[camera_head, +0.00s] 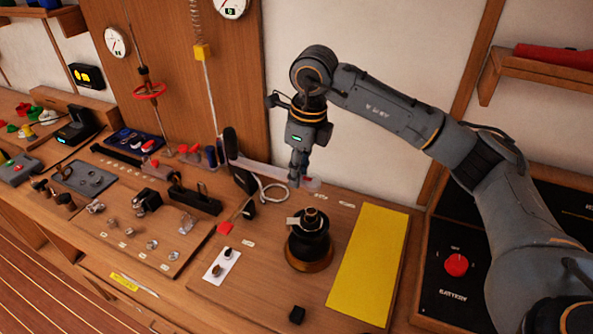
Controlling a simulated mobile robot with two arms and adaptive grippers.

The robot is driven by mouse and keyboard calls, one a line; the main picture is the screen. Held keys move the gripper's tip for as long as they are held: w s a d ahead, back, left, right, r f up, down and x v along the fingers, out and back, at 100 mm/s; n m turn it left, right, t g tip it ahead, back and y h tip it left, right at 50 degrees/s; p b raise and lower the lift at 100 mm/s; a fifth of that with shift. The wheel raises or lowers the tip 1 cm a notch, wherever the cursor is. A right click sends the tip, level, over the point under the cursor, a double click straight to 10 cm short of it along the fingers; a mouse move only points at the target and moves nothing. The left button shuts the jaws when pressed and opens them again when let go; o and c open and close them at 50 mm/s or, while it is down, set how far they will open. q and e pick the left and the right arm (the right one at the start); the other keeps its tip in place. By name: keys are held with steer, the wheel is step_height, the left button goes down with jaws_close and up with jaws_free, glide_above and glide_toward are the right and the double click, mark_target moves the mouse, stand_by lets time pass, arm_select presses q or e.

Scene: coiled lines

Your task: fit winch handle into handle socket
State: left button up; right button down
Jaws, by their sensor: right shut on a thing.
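The winch handle (265,171) is a pale flat bar with a dark upright grip at its left end. My right gripper (297,179) points down and is shut on the bar near its right end, holding it above the bench. The black winch (309,248) with a bronze base stands on the wooden board below. The handle socket (311,217) is at the winch's top, below and slightly right of my fingertips. The handle is apart from it. My left gripper is not in view.
A yellow mat (370,262) lies right of the winch. A battery panel with a red knob (456,265) is farther right. Cleats and fittings crowd the left board (130,240).

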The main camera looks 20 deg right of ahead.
mark_target(311, 214)
steer(key=shift+f, duration=0.45)
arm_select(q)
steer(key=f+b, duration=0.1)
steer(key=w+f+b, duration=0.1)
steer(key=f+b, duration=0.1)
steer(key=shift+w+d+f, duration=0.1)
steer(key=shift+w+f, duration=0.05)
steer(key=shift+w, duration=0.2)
arm_select(e)
step_height(311, 214, down, 4)
steer(key=shift+w+f, duration=0.1)
arm_select(q)
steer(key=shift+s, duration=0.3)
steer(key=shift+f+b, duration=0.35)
steer(key=shift+b, duration=0.05)
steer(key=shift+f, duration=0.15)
arm_select(e)
steer(key=shift+f, duration=0.15)
arm_select(q)
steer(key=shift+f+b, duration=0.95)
steer(key=shift+b, duration=0.15)
arm_select(e)
steer(key=shift+f, duration=1.15)
